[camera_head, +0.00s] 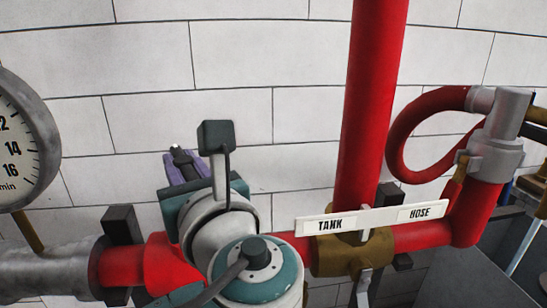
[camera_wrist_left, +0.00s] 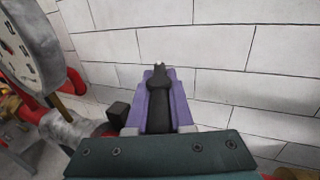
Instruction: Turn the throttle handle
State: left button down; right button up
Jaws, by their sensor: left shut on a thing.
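The throttle handle (camera_head: 181,155) is a dark lever whose tip sticks out past the purple fingers of my left gripper (camera_head: 184,166) in the head view. In the left wrist view the black handle (camera_wrist_left: 159,92) lies lengthwise between the two purple fingers of the gripper (camera_wrist_left: 160,100). The fingers are shut on it, one on each side. My white and teal left wrist hides the handle's base and the pipe behind it in the head view. My right gripper is not in view.
A round gauge (camera_head: 22,140) stands at the left. A thick red vertical pipe (camera_head: 372,100) and a white TANK/HOSE sign (camera_head: 372,217) are to the right, with a curved red hose (camera_head: 403,130) beyond. A white block wall (camera_head: 260,60) stands behind.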

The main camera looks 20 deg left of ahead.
aim_at(186, 178)
pick_arm(q)
jog(key=c, duration=0.8)
grip_release()
jog(key=b+v, duration=0.1)
jog(key=v, duration=0.9)
